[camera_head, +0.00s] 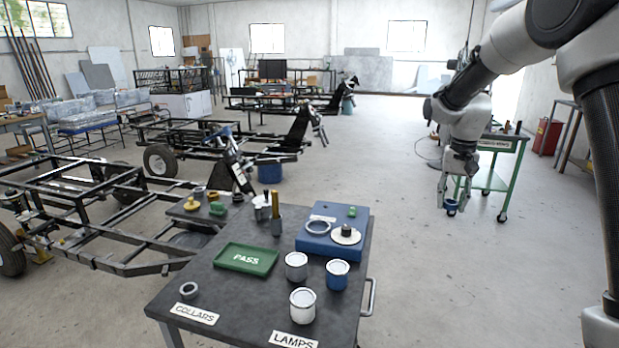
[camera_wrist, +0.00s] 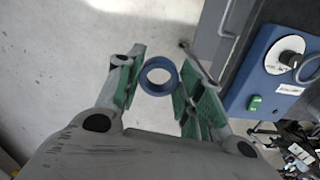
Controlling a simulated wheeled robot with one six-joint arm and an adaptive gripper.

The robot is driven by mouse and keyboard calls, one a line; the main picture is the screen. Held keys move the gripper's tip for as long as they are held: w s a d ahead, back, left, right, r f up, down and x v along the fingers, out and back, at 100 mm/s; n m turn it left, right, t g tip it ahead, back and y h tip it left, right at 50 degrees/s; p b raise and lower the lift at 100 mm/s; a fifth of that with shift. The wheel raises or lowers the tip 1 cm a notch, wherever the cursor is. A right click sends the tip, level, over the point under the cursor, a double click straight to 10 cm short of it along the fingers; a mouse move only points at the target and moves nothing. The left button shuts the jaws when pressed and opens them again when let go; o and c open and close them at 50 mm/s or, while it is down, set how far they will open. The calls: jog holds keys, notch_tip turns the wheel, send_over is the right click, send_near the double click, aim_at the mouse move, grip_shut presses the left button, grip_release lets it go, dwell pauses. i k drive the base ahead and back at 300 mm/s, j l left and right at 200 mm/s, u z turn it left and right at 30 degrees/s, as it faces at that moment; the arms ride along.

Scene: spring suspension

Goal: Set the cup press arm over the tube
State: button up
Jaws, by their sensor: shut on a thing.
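My gripper (camera_head: 450,200) hangs at the right, out over open floor and beyond the table's right edge. It is shut on a blue ring (camera_wrist: 146,80), held between the green-padded fingers in the wrist view; the ring also shows small in the head view (camera_head: 451,211). A brass-coloured rod (camera_head: 276,213) stands upright in a grey holder at the back of the table, perhaps the tube. A dark, tilted spring strut (camera_head: 238,170) rises behind it. I cannot tell which part is the cup press arm.
The dark table (camera_head: 235,312) bears a blue box (camera_head: 310,240) with a dial and ring, a green PASS tray (camera_head: 246,259), several cups including a white one (camera_head: 302,305), and a grey collar (camera_head: 189,290). A green-framed cart (camera_head: 499,180) stands behind my gripper.

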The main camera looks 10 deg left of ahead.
aim_at(226, 130)
jog(key=l+u, duration=1.1)
jog(key=u, duration=0.2)
jog(key=k+l+u, duration=0.15)
jog(key=l+u, duration=0.25)
jog(key=i+l+u, duration=0.2)
jog(key=l+u, duration=0.3)
jog(key=l, duration=0.35)
jog(key=l+u, duration=0.45)
jog(key=l, duration=0.4)
jog(key=l+u, duration=0.15)
jog(key=l, duration=2.8)
jog(key=l+u, duration=0.2)
jog(key=l, duration=0.25)
jog(key=l+u, duration=0.2)
jog(key=l, duration=0.25)
jog(key=k+l+u, duration=0.15)
jog(key=l, duration=0.3)
jog(key=k+l+u, duration=0.2)
jog(key=l, duration=0.2)
jog(key=l+u, duration=0.2)
jog(key=l, duration=0.25)
jog(key=i+l+u, duration=0.1)
jog(key=l+u, duration=0.55)
jog(key=u, duration=0.15)
jog(key=i+l+u, duration=0.1)
jog(key=l+u, duration=0.9)
jog(key=l, duration=1.4)
jog(key=l+z, duration=0.55)
jog(key=l, duration=0.15)
jog(key=i, duration=0.05)
